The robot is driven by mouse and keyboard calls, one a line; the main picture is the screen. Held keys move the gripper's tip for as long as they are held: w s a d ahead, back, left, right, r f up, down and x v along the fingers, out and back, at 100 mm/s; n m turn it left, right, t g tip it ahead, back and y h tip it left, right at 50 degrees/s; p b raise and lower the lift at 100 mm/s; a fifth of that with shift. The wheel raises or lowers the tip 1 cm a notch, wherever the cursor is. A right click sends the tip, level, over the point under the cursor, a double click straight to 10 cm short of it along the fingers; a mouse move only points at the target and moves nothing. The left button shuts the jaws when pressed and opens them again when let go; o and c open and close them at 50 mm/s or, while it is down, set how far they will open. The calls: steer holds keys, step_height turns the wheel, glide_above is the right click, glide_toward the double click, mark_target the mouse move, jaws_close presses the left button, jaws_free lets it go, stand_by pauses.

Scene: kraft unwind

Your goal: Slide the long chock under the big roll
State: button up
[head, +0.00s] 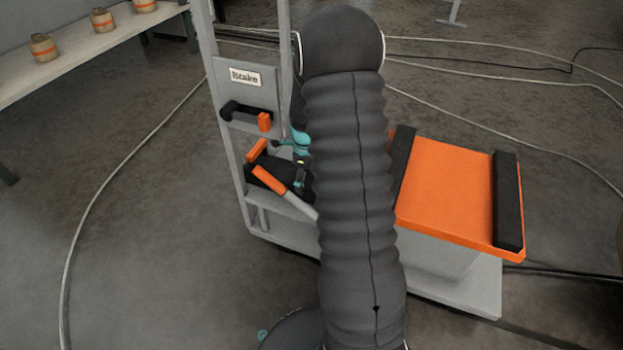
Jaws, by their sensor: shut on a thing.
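My gripper (299,176) is only partly in view, behind and left of my dark ribbed arm, with teal parts (297,142) near it. It is at the frame of a grey cart, close beside a grey lever with an orange grip (269,180). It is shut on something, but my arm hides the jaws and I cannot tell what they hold. No big roll is in view, and I cannot make out a long chock.
The cart has an orange platform (446,195) with a black bar (508,200) along its right edge. A black handle with an orange end (245,114) sits under a "Brake" sign (245,77). Cables cross the floor.

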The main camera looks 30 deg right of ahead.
steer(key=shift+w+a, duration=0.6)
steer(key=shift+w, duration=0.25)
steer(key=shift+a, duration=0.1)
steer(key=o, duration=1.4)
steer(key=shift+r, duration=0.15)
step_height(320, 180, up, 12)
